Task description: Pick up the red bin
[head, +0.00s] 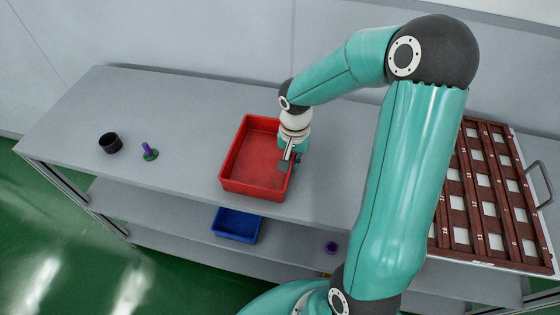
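The red bin (252,158) is an open, shallow rectangular tray that looks empty. It sits upright on the grey table top near the front edge. My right gripper (290,162) is at the bin's right wall, with one dark finger over the inside of the bin and another part at or just outside the rim. The gripper hides part of that wall. I cannot tell whether its fingers are closed on the rim or still apart. My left gripper is not in view.
A black pot (110,143) and a purple-and-green item (149,151) stand on the table at left. A blue bin (237,225) and a small purple item (331,247) are on the lower shelf. A brown compartmented tray (487,190) is at right.

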